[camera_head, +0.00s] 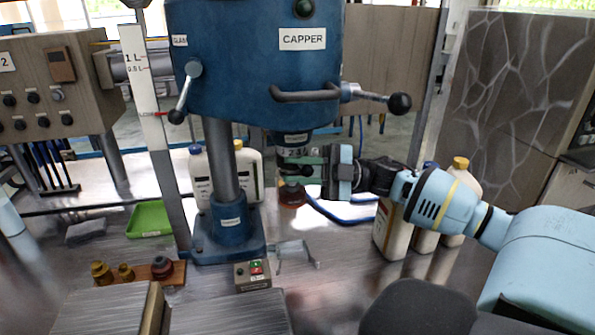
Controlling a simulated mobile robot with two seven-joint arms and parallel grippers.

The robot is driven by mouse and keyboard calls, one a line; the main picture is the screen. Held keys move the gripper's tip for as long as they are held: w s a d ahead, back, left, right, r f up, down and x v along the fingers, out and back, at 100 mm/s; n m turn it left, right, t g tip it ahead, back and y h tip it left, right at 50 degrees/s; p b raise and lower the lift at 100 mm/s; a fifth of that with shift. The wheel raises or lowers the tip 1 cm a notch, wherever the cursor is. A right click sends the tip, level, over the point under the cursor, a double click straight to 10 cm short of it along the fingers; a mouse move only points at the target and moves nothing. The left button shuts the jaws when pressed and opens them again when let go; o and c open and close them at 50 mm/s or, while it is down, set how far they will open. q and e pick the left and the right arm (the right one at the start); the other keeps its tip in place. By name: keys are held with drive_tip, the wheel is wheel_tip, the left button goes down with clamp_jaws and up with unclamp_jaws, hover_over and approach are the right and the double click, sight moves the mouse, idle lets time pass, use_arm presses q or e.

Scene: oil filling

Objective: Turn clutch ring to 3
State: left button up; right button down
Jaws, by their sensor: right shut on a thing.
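The blue capper (262,75) stands at the middle of the bench, with a "CAPPER" label on its head. Under the head is the clutch ring (293,152), a dark band with small numbers on it; which number lines up with a mark is too small to tell. My right gripper (290,166) comes in from the right and is shut on the clutch ring, its greenish fingers just below the numbers. They hide part of the ring. My left gripper is not in view.
Behind the column stand white bottles (247,172); more bottles (394,226) stand under my right arm. A green tray (149,220), a small button box (253,275) and a wooden board with knobs (140,274) lie in front. A lever handle (345,94) sticks out above my gripper.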

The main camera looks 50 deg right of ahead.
drive_tip(key=c, duration=1.2)
unclamp_jaws()
drive_tip(key=shift+c, duration=0.2)
drive_tip(key=v, duration=0.8)
drive_tip(key=shift+a, duration=0.15)
